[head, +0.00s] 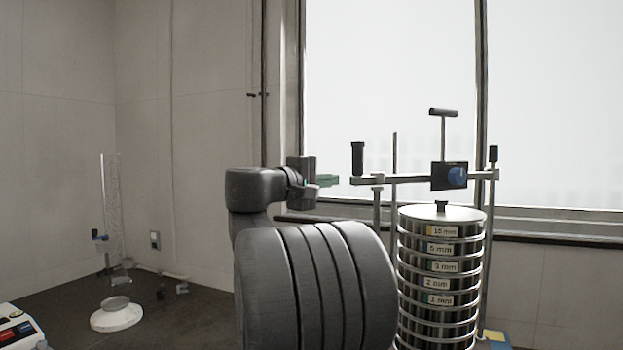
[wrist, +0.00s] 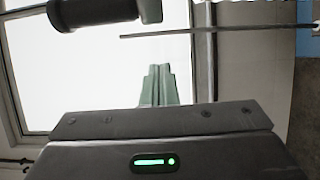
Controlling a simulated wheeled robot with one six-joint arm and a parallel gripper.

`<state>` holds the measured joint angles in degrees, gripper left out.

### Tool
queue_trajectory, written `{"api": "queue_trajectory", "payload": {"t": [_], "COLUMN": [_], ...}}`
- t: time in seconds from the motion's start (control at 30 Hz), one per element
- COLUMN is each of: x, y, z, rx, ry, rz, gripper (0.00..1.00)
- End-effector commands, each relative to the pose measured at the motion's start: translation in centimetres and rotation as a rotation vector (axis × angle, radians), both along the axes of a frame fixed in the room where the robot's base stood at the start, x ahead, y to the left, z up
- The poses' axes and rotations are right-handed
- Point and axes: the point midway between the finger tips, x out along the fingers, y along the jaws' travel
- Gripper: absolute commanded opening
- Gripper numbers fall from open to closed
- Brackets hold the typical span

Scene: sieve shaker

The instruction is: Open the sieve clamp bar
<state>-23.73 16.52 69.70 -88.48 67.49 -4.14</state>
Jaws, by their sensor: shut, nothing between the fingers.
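The clamp bar (head: 410,179) is a grey bar lying level across the top of the sieve stack (head: 441,275). An upright black handle (head: 357,158) stands at its left end. A dark block with a blue knob (head: 457,176) and a T-handled screw (head: 443,130) sit at its middle. My gripper (head: 334,181) has green fingers, shut and empty, just left of the handle end and apart from it. In the wrist view, the shut fingers (wrist: 158,70) point up the picture, and the black handle (wrist: 98,11) lies across the top, partly cut off.
A thin upright rod (head: 394,150) stands behind the bar. A post with a black top (head: 493,154) stands at its right end. A window fills the back. A clear tube (head: 112,195) and white-based stand (head: 117,315) are at left. My arm hides the counter's middle.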

Motion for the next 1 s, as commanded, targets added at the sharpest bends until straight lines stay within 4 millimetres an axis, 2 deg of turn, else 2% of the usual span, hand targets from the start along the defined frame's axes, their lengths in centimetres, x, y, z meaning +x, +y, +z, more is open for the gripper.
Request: {"api": "queue_trajectory", "payload": {"t": [0.03, 0.07, 0.13, 0.3, 1.0], "x": [0.7, 0.7, -0.6, -2.2, -3.4], "y": [-0.9, -1.2, -1.4, -2.2, -2.9], "z": [0.2, 0.2, 0.2, 0.1, -0.1], "rx": [0.000, 0.001, 0.001, 0.001, 0.002], "ry": [0.001, -0.001, -0.001, 0.000, -0.001], "rz": [-0.005, -0.003, 0.000, 0.000, 0.010], "gripper": [0.00, 0.00, 0.00, 0.00, 0.00]}}
